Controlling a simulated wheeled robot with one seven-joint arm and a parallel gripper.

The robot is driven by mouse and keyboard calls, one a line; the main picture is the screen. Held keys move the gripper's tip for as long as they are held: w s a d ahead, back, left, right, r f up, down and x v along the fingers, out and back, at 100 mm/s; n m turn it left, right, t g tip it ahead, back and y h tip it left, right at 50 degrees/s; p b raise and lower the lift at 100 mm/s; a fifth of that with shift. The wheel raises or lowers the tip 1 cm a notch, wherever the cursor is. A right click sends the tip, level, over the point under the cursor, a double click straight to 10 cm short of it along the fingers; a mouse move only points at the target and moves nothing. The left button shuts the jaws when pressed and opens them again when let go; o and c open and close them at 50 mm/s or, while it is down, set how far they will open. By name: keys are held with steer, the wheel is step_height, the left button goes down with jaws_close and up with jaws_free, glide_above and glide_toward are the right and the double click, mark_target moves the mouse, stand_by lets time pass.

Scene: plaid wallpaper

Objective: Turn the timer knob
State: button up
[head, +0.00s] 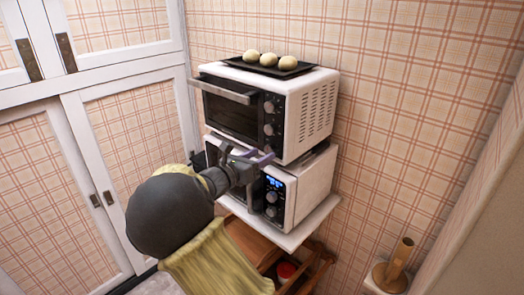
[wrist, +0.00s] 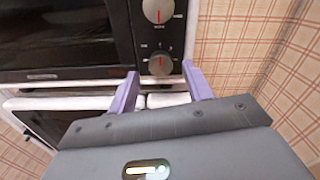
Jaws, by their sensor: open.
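The white and black toaster oven (head: 311,108) stands on top of a second appliance. Its right-hand panel carries a column of round knobs, with an upper knob (head: 269,106) and one below it (head: 268,129) clear in the head view. In the wrist view a grey knob (wrist: 160,64) with a red mark sits low on the panel, and another knob (wrist: 158,11) is above it. The labels are too small to tell which is the timer. My gripper (head: 247,155) is open and empty at the panel's lower end. In the wrist view its purple fingertips (wrist: 160,73) flank the lowest knob, contact unclear.
A microwave-like appliance (head: 312,195) with a blue display sits below on a white shelf (head: 293,238). A black tray (head: 240,65) with three pale buns lies on the toaster oven. White cabinet doors (head: 130,140) stand at left, and a wooden paper holder (head: 398,262) is at lower right.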

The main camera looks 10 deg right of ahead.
steer(key=shift+w+d, duration=0.45)
steer(key=shift+d, duration=0.15)
steer(key=c, duration=1)
steer(key=shift+o, duration=0.2)
steer(key=shift+f+m+b, duration=0.1)
steer(key=shift+m+b, duration=0.2)
steer(key=shift+b, duration=0.15)
